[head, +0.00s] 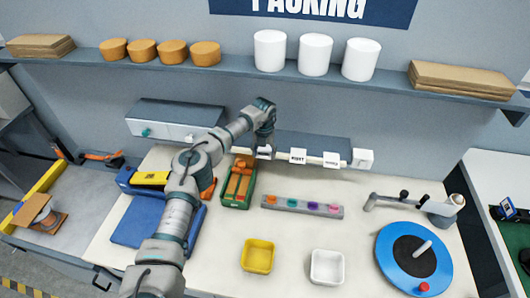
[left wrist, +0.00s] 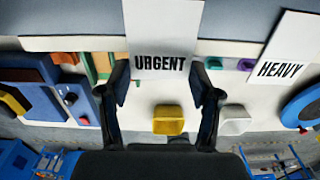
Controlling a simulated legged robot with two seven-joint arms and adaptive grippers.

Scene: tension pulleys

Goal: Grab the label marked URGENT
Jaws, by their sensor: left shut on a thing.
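The URGENT label (left wrist: 160,62) is a white card with black letters, upright between my left gripper's fingers in the left wrist view. My left gripper (left wrist: 160,82) is shut on this label. In the head view the left gripper (head: 264,142) is at the back of the table, in front of the label rail, and partly hides the label (head: 264,152). The HEAVY label (left wrist: 280,68) hangs to its right in the left wrist view. In the head view other white labels (head: 298,156) hang along the rail. My right gripper is not in view.
A grey strip with coloured knobs (head: 302,206), a yellow bin (head: 257,256), a white bin (head: 327,267) and a blue turntable (head: 413,259) stand on the table. A green and orange box (head: 239,183) is close to my arm. A shelf (head: 300,77) runs above.

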